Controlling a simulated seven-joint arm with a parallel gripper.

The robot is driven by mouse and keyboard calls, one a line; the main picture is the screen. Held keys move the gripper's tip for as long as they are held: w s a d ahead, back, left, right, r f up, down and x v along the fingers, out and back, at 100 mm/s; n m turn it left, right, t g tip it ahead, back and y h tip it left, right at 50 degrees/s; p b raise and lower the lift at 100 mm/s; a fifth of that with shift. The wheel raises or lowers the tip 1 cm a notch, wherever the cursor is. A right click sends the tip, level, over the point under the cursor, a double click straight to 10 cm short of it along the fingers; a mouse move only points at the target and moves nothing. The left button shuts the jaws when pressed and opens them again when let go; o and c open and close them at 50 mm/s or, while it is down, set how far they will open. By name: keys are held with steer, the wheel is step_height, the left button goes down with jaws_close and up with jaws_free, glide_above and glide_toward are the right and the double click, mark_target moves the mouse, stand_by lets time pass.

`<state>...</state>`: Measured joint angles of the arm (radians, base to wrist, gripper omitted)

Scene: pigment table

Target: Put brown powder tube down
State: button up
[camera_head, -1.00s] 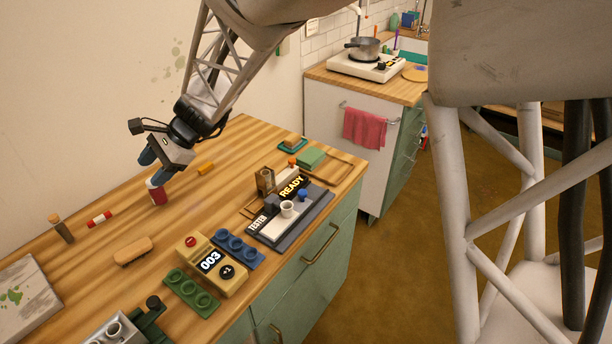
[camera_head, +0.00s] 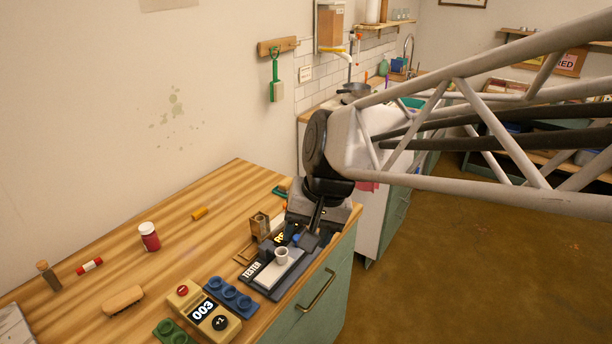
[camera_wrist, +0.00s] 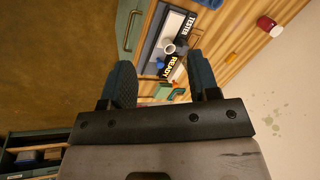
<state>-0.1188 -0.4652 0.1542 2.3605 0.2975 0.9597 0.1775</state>
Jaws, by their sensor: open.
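A small cork-topped tube (camera_head: 48,276) with dark, brownish contents stands upright on the wooden table at the far left in the head view. It looks the most like the brown powder tube, but its contents are too small to be sure. It is out of sight in the wrist view. My gripper (camera_head: 308,222) is at the table's right end, above the tester, far from this tube. In the wrist view, the two fingers of my gripper (camera_wrist: 160,88) are apart with nothing held between them. The tester (camera_wrist: 163,45) lies beyond them.
A red jar with a white lid (camera_head: 149,237), a yellow piece (camera_head: 199,213), a red-and-white piece (camera_head: 89,267) and a brush (camera_head: 123,299) lie across the table. The counter (camera_head: 203,312), a blue holder (camera_head: 229,294) and the tester (camera_head: 283,270) line the front edge. The middle is clear.

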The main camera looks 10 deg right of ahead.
steer(key=s+d+f+n+t+h, duration=0.1)
steer(key=s+d+n+h, duration=0.1)
steer(key=s+d, duration=0.7)
steer(key=shift+d+h, duration=0.15)
steer(key=shift+h, duration=0.45)
